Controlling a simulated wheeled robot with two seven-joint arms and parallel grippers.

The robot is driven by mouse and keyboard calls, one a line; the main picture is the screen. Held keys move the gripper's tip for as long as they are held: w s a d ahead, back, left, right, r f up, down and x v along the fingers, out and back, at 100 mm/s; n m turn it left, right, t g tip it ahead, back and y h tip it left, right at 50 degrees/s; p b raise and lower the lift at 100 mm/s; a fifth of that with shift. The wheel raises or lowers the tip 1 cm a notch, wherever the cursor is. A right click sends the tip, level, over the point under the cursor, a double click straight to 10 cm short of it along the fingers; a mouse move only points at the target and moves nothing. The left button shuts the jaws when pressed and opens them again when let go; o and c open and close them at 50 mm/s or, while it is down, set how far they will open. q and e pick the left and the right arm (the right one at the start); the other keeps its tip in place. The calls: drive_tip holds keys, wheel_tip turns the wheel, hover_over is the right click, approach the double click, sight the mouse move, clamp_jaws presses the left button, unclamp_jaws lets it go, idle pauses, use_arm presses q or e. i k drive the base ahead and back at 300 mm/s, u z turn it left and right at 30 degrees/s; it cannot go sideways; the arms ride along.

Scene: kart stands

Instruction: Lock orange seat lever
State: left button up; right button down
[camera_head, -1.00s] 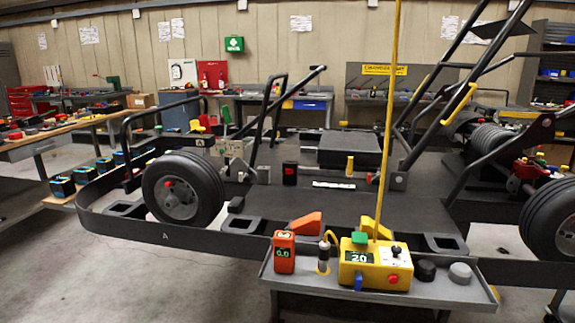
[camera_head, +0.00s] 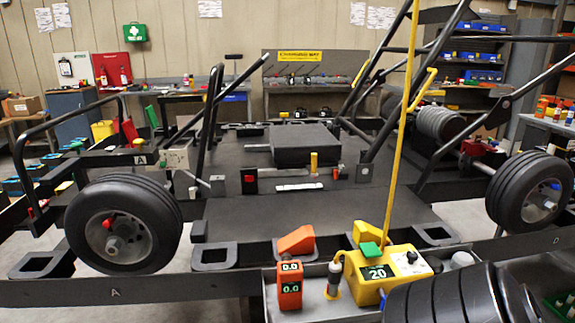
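An orange wedge-shaped piece (camera_head: 297,240) stands at the near edge of the black kart frame (camera_head: 180,289), left of a similar yellow wedge (camera_head: 366,233). It looks like the orange lever, but I cannot tell whether it is locked. Its lower part is partly hidden by the things in front. The flat black kart deck (camera_head: 300,212) spreads behind it, with a raised dark block (camera_head: 303,146) farther back. Neither of my grippers is in view.
A grey tray (camera_head: 325,300) in front holds an orange handheld meter (camera_head: 290,284) and a yellow control box (camera_head: 393,268) reading 20. Dark ribbed rounds (camera_head: 445,297) fill the lower right. Wheels (camera_head: 125,222) (camera_head: 531,192) flank the deck. A thin yellow pole (camera_head: 403,130) rises behind the box.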

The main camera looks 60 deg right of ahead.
sight(336, 171)
drive_tip(key=z, duration=0.4)
drive_tip(key=i, duration=0.85)
drive_tip(key=z, duration=0.8)
